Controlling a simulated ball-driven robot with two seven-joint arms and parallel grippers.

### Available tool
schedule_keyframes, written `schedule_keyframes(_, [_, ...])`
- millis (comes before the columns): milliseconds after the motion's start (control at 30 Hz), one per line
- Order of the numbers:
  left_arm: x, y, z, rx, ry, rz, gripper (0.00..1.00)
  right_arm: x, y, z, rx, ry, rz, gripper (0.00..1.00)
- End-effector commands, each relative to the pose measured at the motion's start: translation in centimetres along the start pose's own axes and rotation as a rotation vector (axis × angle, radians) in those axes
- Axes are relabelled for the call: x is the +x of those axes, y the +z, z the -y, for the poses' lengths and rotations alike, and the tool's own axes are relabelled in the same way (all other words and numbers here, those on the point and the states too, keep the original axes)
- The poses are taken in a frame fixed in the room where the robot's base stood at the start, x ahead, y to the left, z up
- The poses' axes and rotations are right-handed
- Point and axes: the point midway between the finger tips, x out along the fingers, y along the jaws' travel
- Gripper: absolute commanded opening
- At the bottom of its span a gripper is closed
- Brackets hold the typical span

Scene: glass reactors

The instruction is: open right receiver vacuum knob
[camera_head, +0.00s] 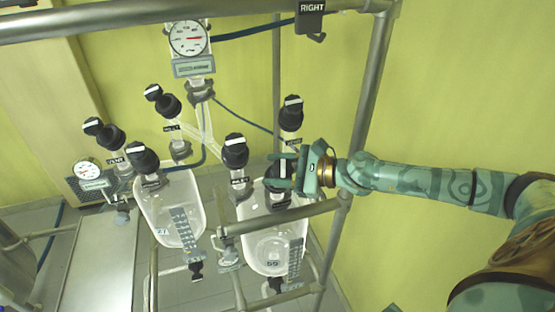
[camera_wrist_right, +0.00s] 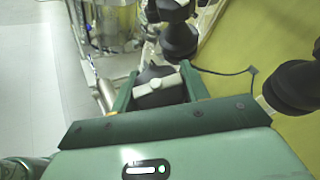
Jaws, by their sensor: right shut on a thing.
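The right glass receiver (camera_head: 264,240) stands low in the metal frame in the head view. My right gripper (camera_head: 281,174) reaches in from the right above it. It is shut on a black knob (camera_head: 277,169), mostly hidden by the fingers. In the right wrist view the same knob (camera_wrist_right: 160,93) sits between the two green fingertips (camera_wrist_right: 157,88), with its white bar lying slantwise across it. I cannot read its label. My left gripper is not in view.
Other black knobs with white bars stand close by, one to the left (camera_head: 234,150) and one above (camera_head: 291,112). A left glass receiver (camera_head: 165,215), a dial gauge (camera_head: 187,38) and frame tubes (camera_head: 285,217) surround the work. The yellow wall side at right is open.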

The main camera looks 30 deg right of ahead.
Motion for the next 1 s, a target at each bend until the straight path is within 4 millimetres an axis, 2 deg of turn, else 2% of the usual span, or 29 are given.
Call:
schedule_keyframes(567, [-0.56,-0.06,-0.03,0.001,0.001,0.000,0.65,0.04,-0.04,-0.13,-0.017,0.031,0.001,0.22])
schedule_keyframes(600, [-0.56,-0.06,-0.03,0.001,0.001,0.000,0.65,0.04,-0.04,-0.14,-0.017,0.031,0.001,0.50])
schedule_keyframes(667, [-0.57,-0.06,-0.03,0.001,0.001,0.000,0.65,0.04,-0.03,-0.13,-0.017,0.031,0.001,0.67])
schedule_keyframes(1000, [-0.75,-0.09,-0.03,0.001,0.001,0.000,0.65,-0.07,0.26,0.08,-0.018,0.029,0.001,0.67])
